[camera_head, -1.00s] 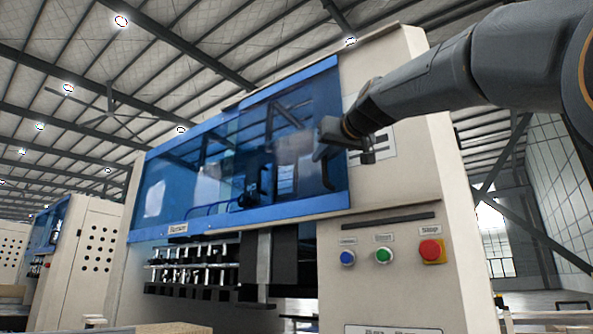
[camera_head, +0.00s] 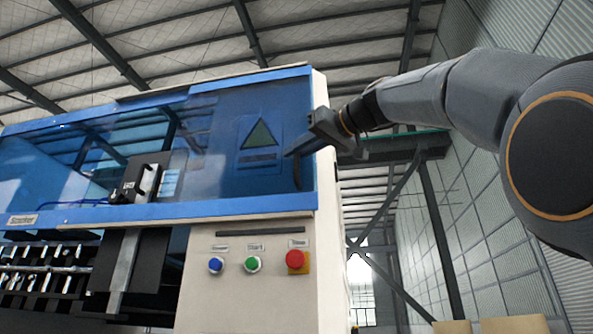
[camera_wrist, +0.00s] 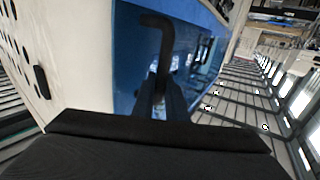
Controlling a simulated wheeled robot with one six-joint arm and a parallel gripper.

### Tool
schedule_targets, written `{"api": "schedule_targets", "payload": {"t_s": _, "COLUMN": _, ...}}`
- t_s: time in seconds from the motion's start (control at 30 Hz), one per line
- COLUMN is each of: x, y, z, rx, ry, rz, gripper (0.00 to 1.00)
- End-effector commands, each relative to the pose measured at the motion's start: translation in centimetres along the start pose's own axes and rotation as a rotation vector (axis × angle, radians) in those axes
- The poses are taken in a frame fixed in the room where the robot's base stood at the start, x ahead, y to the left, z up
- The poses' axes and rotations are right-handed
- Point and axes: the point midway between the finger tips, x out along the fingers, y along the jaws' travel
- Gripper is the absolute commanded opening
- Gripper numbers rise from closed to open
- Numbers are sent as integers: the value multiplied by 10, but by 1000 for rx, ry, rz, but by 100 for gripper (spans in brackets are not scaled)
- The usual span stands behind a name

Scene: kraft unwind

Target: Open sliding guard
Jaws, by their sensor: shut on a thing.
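The sliding guard (camera_head: 225,120) is a blue see-through panel with a blue frame on the upper front of a cream machine. It reaches the cabinet's right edge, and a triangle warning label shows through it. Its dark upright handle (camera_head: 297,172) is near its right end; in the wrist view the handle (camera_wrist: 166,40) is a bent black bar ahead of the fingers. My gripper (camera_head: 303,148) is at the handle from the right, and its fingers (camera_wrist: 160,88) are shut on it. The exact contact is partly hidden.
Below the guard are a blue button (camera_head: 215,265), a green button (camera_head: 252,264) and a red stop button (camera_head: 297,261). A dark tool block (camera_head: 138,181) shows behind blue glazing at left. Open hall space lies right of the machine, with boxes (camera_head: 515,325) low down.

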Motion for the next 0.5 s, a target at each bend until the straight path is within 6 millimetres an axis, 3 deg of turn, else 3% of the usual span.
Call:
{"api": "schedule_targets", "payload": {"t_s": 0.47, "x": -3, "y": -1, "z": 0, "rx": 1, "ry": -1, "rz": -8, "gripper": 0}}
{"api": "schedule_targets", "payload": {"t_s": 0.5, "x": -3, "y": 0, "z": 0, "rx": 1, "ry": -1, "rz": -7, "gripper": 19}}
